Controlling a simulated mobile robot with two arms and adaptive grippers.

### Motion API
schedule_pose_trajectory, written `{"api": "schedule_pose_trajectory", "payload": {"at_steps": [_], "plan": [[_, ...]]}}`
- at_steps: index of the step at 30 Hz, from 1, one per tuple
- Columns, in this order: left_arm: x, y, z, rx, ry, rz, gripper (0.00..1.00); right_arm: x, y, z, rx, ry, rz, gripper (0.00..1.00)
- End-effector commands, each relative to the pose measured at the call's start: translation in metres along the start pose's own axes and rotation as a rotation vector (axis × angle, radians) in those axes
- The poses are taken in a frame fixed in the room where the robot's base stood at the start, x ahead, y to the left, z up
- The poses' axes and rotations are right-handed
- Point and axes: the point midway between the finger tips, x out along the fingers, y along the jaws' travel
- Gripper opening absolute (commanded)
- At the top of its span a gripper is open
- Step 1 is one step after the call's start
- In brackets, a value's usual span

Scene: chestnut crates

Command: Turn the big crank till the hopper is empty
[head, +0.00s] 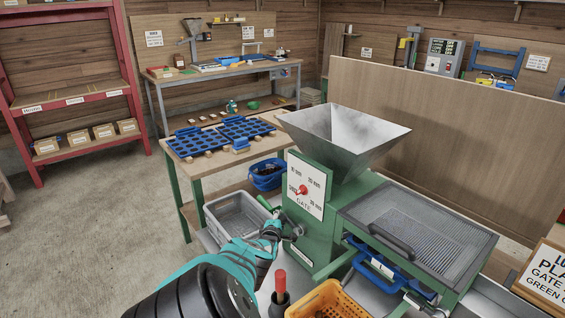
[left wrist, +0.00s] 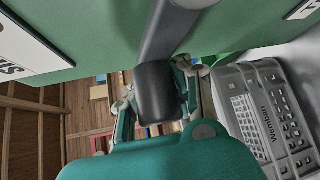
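The green machine (head: 322,235) carries a grey metal hopper (head: 345,138). No chestnuts show on the hopper's visible inner walls; its bottom is hidden. A red gate pointer (head: 303,189) sits on the white size plate. My left gripper (head: 272,228) is low at the machine's left front. In the left wrist view, its fingers (left wrist: 157,100) are closed around the dark grip of the crank (left wrist: 160,88), whose grey arm (left wrist: 172,35) runs up along the green body.
A grey crate (head: 225,220) stands left of the machine and also shows in the left wrist view (left wrist: 268,112). An orange crate (head: 345,297) and a red-handled tool (head: 280,284) are in front. A mesh-topped tray (head: 420,225) is at right. Open floor lies left.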

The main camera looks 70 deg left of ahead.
Motion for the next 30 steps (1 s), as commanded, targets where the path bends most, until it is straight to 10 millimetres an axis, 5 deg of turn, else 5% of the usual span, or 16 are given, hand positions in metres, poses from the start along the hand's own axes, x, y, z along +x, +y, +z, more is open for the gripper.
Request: {"api": "schedule_pose_trajectory", "payload": {"at_steps": [8, 20, 30], "plan": [[-0.004, -0.005, 0.005, 0.038, -0.005, 0.015, 0.00, -0.001, -0.025, -0.006, 0.004, 0.009, -0.030, 0.40], [-0.004, -0.006, 0.005, 0.042, -0.005, 0.016, 0.00, 0.000, -0.014, -0.004, 0.001, 0.008, -0.017, 0.40], [-0.004, -0.003, 0.004, 0.041, -0.002, 0.020, 0.46, 0.000, -0.012, -0.004, 0.003, 0.006, -0.014, 0.40]]}}
